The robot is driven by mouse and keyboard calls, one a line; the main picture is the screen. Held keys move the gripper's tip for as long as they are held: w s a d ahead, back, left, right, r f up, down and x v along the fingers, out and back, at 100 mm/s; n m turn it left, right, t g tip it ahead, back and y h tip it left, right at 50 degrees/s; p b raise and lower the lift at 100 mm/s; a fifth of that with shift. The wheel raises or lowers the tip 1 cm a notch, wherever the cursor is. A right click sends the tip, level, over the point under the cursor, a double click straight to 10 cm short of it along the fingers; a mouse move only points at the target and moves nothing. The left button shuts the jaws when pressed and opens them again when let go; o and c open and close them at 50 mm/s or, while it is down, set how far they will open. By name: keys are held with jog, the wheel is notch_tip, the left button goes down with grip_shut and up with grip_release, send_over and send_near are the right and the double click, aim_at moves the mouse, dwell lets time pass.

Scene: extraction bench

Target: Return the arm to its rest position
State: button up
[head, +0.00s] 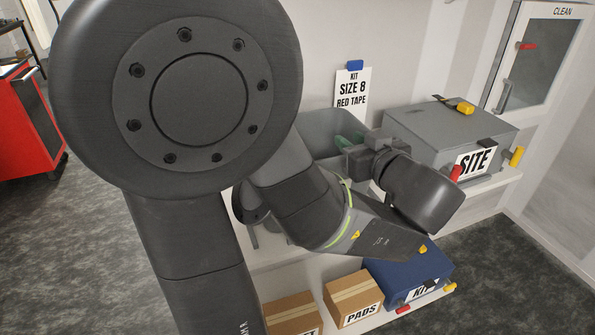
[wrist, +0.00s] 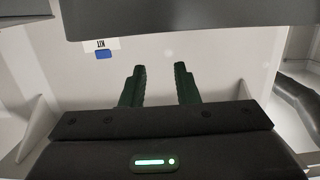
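My arm fills the left and middle of the head view, bent at a large dark joint. My gripper (head: 345,142) is at the far end of the arm, in front of or over a grey open bin (head: 322,122) on the bench. Its green-black fingers also show in the wrist view (wrist: 160,75), parted with an empty gap between them. The arm hides part of the bin and bench, and I cannot tell how deep the fingertips sit relative to the bin rim.
A grey SITE case (head: 437,130) stands right of the gripper. A white sign (head: 350,92) with a blue clip hangs behind. Below are a blue KIT case (head: 405,275) and a PADS carton (head: 352,297). A CLEAN cabinet (head: 540,60) is at right, a red cart (head: 25,125) at left.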

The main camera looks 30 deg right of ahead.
jog(key=shift+w, duration=0.1)
dwell(0.4)
jog(key=w+d+p, duration=0.1)
jog(key=w+p, duration=0.1)
jog(key=w, duration=1.1)
jog(key=shift+w+d+f, duration=0.2)
jog(key=shift+d+f, duration=0.05)
jog(key=shift+f, duration=0.05)
jog(key=shift+f, duration=0.15)
